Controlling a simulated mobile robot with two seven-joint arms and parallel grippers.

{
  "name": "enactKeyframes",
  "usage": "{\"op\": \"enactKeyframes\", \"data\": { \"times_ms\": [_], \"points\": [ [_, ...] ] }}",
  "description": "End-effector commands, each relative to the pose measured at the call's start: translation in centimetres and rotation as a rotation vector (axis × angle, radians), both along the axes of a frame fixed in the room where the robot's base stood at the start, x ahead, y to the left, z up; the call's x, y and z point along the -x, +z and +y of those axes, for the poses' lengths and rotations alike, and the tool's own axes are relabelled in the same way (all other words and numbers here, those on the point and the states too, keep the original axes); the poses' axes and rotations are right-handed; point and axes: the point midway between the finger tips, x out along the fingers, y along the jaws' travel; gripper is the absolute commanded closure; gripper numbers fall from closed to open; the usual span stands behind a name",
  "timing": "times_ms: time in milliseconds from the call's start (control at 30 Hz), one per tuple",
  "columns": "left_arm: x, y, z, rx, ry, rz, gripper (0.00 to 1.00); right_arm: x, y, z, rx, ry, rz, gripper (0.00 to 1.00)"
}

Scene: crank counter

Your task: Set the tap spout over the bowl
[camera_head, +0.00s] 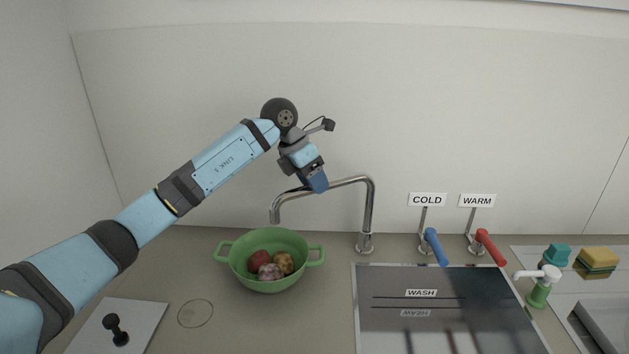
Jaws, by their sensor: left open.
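The chrome tap spout (369,205) rises from the counter behind the sink. The green bowl (237,262) has two handles and holds several round fruits or vegetables (270,267). My left gripper (317,185) is at the horizontal part of the spout, with its fingers at or in front of the tube. It is open; whether it touches the tube I cannot tell. My right gripper is not in view.
A dark sink panel (440,329) marked WASH lies right of the bowl. A blue COLD lever (435,245) and red WARM lever (490,246) stand behind it. A soap dispenser (541,286) and sponges (596,262) are at right. A black-knobbed plate (140,319) is at front left.

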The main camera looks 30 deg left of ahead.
Motion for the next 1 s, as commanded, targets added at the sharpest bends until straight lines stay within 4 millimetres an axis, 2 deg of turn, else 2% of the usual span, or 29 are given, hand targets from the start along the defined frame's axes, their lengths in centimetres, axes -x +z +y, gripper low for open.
{"op": "enactKeyframes", "data": {
  "times_ms": [367,600,1000],
  "points": [
    [-0.15,-0.60,-0.27,0.000,0.001,-0.001,0.48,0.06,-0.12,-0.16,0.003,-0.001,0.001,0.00],
    [-0.14,-0.58,-0.26,0.001,0.000,-0.001,1.00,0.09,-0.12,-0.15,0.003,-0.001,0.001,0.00],
    [-0.29,-0.56,-0.37,0.000,0.009,-0.001,1.00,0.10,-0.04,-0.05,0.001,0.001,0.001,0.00]
  ]
}}
